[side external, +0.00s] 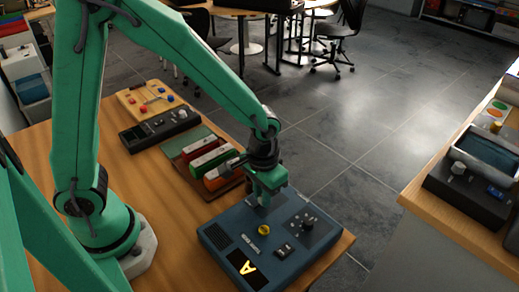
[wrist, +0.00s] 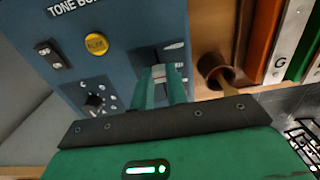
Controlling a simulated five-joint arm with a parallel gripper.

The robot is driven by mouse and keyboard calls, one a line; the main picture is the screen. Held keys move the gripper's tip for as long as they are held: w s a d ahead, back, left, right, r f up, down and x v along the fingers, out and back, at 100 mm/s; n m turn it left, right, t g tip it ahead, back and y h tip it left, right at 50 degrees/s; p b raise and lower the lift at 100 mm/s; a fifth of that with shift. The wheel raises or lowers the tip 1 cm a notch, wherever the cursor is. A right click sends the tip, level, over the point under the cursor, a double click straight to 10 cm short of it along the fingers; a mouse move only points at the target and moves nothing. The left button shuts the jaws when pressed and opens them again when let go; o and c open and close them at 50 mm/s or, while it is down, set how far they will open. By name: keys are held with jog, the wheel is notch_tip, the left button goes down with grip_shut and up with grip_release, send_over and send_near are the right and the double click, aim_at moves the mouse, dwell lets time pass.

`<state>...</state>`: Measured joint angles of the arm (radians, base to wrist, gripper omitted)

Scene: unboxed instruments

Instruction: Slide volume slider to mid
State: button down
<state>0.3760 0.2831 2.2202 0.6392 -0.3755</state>
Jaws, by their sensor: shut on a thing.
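The blue tone box (side external: 220,228) stands at the front right of the wooden table. It carries a yellow button (side external: 264,229), a dark knob (side external: 308,222), a small switch (side external: 286,249) and a dark display with a yellow letter A (side external: 248,268). My gripper (side external: 264,203) is down at the box's back part. In the wrist view the fingers (wrist: 159,84) are closed around the light slider cap (wrist: 158,71). Part of the dark slot shows beyond the cap; the rest is hidden by the fingers, so the cap's exact place along the slot is unclear.
Red, green and orange blocks stand in a brown holder (side external: 177,167) left of the box. A black device (side external: 160,128) and a wooden board (side external: 150,97) lie farther back.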

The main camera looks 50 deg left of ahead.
jog(key=c, duration=1.4)
grip_release()
jog(key=shift+o, duration=0.2)
jog(key=shift+r, duration=0.1)
jog(key=shift+r, duration=3.75)
jog(key=shift+r, duration=0.1)
